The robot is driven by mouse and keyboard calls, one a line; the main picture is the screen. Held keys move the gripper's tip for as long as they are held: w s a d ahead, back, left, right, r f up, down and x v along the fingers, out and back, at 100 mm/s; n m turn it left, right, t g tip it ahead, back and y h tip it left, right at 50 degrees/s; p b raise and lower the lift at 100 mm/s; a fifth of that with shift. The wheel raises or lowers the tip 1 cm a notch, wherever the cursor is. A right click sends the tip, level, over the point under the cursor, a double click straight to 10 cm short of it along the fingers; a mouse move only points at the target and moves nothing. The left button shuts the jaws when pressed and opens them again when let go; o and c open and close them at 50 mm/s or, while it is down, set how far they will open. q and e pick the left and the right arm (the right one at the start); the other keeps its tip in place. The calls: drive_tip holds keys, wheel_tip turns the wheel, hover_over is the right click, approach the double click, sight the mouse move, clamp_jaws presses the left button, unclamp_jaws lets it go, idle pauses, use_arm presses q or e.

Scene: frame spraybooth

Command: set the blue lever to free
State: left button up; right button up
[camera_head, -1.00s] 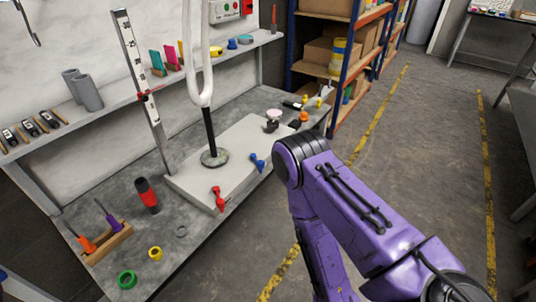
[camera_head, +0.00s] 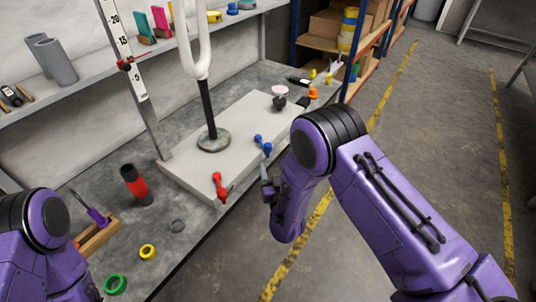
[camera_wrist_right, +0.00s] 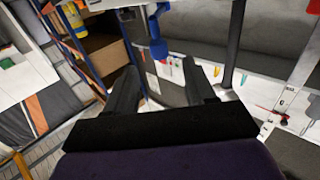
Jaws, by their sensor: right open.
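The blue lever (camera_head: 263,144) is on the front edge of the pale raised block (camera_head: 239,117) on the bench. A red lever (camera_head: 220,187) is to its left on the same edge. My right gripper (camera_head: 268,190) is just in front of the block, below the blue lever and apart from it. In the right wrist view my right gripper (camera_wrist_right: 163,78) has its two dark fingers spread with nothing held. The blue lever (camera_wrist_right: 157,42) shows there beyond the fingertips. Any markings by the lever are too small to read. My left arm is at lower left; its gripper is hidden.
A black rod with a white hose (camera_head: 208,110) stands on the block. Open floor is at the right.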

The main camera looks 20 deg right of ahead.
sight(269, 151)
drive_tip(key=w, duration=0.3)
drive_tip(key=w+d, duration=0.1)
drive_tip(key=w, duration=0.5)
drive_tip(key=shift+w+d, duration=0.25)
drive_tip(key=shift+w, duration=0.05)
clamp_jaws()
